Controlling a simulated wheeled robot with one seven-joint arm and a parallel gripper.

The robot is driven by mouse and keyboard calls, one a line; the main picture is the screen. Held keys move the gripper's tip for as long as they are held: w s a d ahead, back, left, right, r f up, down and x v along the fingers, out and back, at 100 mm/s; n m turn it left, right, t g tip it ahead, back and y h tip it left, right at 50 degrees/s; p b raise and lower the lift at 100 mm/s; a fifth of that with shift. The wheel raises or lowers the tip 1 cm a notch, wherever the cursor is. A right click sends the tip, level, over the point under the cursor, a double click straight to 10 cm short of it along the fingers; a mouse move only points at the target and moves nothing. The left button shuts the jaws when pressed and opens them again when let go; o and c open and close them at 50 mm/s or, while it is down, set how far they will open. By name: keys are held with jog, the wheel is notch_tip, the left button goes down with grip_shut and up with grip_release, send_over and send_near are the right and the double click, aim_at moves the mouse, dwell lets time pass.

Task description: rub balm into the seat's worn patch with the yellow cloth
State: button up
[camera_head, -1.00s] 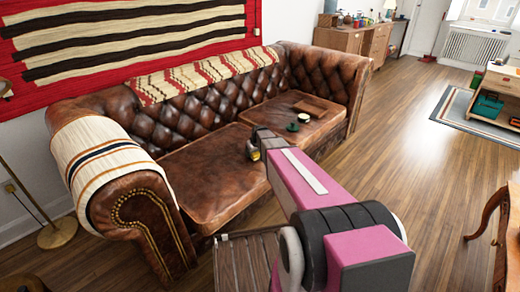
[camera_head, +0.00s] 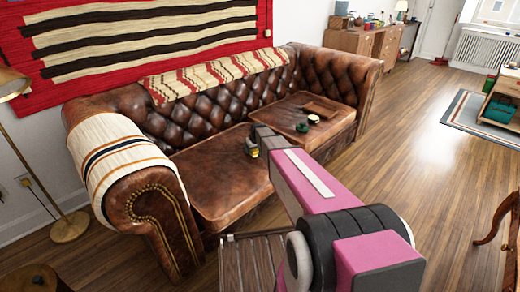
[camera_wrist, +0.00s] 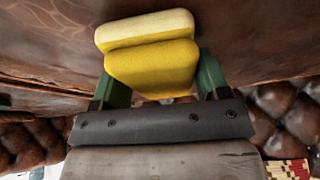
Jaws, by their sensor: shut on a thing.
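The yellow cloth (camera_wrist: 150,62) is a folded pad with a paler yellow strip along its far side. My gripper (camera_wrist: 163,82) is shut on it, a green finger at each side. In the head view my gripper (camera_head: 252,147) is at the brown leather left seat cushion (camera_head: 212,178), near its inner right end. I cannot tell whether the cloth touches the leather. Pale crackled lines on the leather (camera_wrist: 55,35) in the wrist view may be the worn patch; its full extent is unclear. A small open tin (camera_head: 314,118) with pale contents, probably balm, sits on the right cushion.
A dark green lid (camera_head: 302,127) and a flat brown object (camera_head: 319,108) lie near the tin. The tufted backrest (camera_head: 215,105) and the left armrest (camera_head: 150,195) bound the seat. A slatted wooden piece (camera_head: 252,262) stands in front.

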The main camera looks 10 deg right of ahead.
jog(key=shift+w+a, duration=0.25)
jog(key=shift+a, duration=0.25)
jog(key=shift+w+a+f, duration=0.1)
jog(key=shift+w+a, duration=0.35)
jog(key=shift+w, duration=0.25)
jog(key=shift+w+a, duration=0.45)
jog(key=shift+w, duration=0.25)
jog(key=shift+s+a, duration=0.15)
